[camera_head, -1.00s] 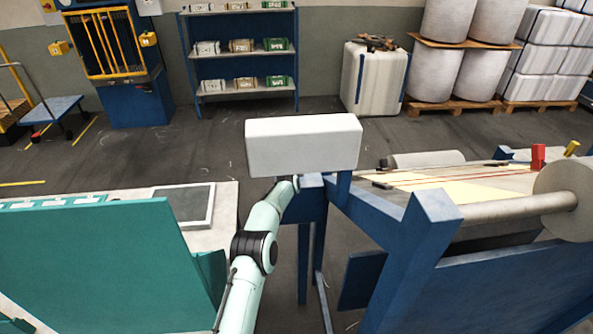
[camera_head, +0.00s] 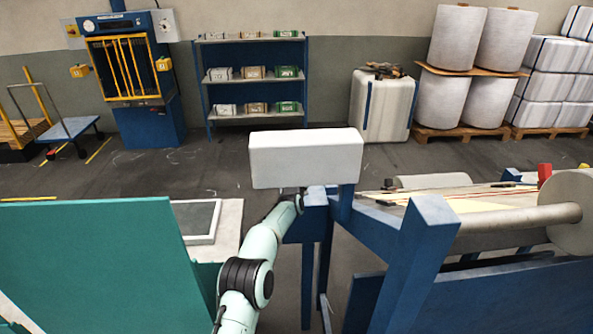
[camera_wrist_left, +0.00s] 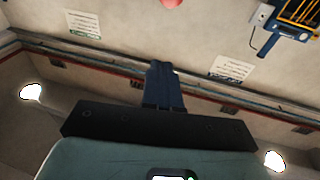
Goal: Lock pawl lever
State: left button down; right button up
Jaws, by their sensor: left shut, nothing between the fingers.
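No pawl lever can be made out for sure. A rounded pinkish-red thing (camera_wrist_left: 172,3) is cut off at the top edge of the left wrist view, beyond my fingertips and apart from them. My left gripper (camera_wrist_left: 163,72) shows in that view with its dark blue fingers shut together and empty. In the head view my left arm reaches up to the underside of a white box-shaped block (camera_head: 306,159), and its gripper is hidden there. The blue loom frame (camera_head: 425,245) stands right of the arm. My right gripper is not in view.
A red block (camera_head: 544,173) sits at the loom's far right, near a large pale roller (camera_head: 573,215). A teal panel (camera_head: 95,260) stands at left. A blue shelf (camera_head: 254,82) and a white container (camera_head: 383,105) stand behind. The floor between them is clear.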

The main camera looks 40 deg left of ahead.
pick_arm(q)
jog(key=s+d+r+b, duration=0.2)
jog(key=s+r+b, duration=0.1)
jog(key=s, duration=0.3)
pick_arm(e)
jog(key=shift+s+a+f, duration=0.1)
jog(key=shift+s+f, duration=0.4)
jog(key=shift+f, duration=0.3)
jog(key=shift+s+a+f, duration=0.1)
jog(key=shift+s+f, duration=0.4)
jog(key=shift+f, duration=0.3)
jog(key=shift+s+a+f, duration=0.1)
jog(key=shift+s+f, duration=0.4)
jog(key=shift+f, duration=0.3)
pick_arm(q)
jog(key=shift+w+r, duration=0.1)
